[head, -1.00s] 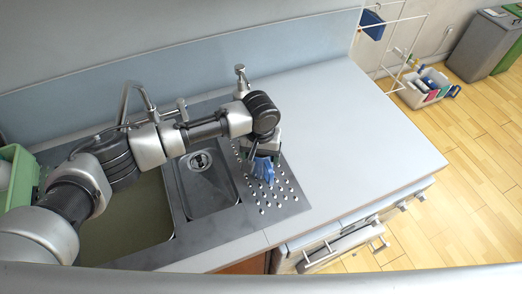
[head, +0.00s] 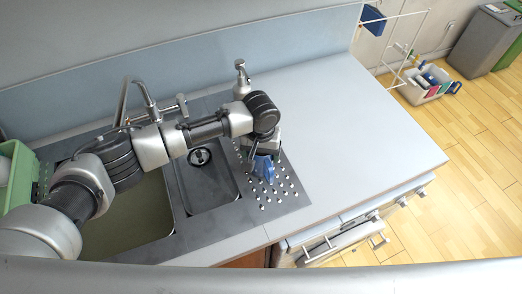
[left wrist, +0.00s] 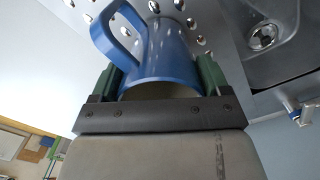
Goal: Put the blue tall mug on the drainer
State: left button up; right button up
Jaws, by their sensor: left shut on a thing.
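The blue tall mug (head: 264,167) is over the dimpled metal drainer (head: 290,200) in the head view, partly hidden by my left gripper (head: 258,152). In the left wrist view the blue mug (left wrist: 165,55) fills the middle, its handle toward the upper left. My left gripper (left wrist: 160,88) is shut on the mug, with its green-padded fingers on either side of it. The drainer (left wrist: 205,15) shows behind the mug. I cannot tell whether the mug touches the drainer. My right gripper is not in view.
The small sink basin (head: 205,185) and the larger basin (head: 130,225) lie left of the drainer. A faucet (head: 145,100) and a soap dispenser (head: 240,75) stand behind. A green rack (head: 18,180) is at far left. The counter (head: 350,130) to the right is clear.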

pick_arm(q)
jog(key=shift+f, duration=0.15)
jog(key=o, duration=1.1)
jog(key=shift+c, duration=0.2)
notch_tip(320, 180, up, 11)
jog(key=b, duration=0.2)
jog(key=shift+f, duration=0.15)
grip_shut()
dwell(1.1)
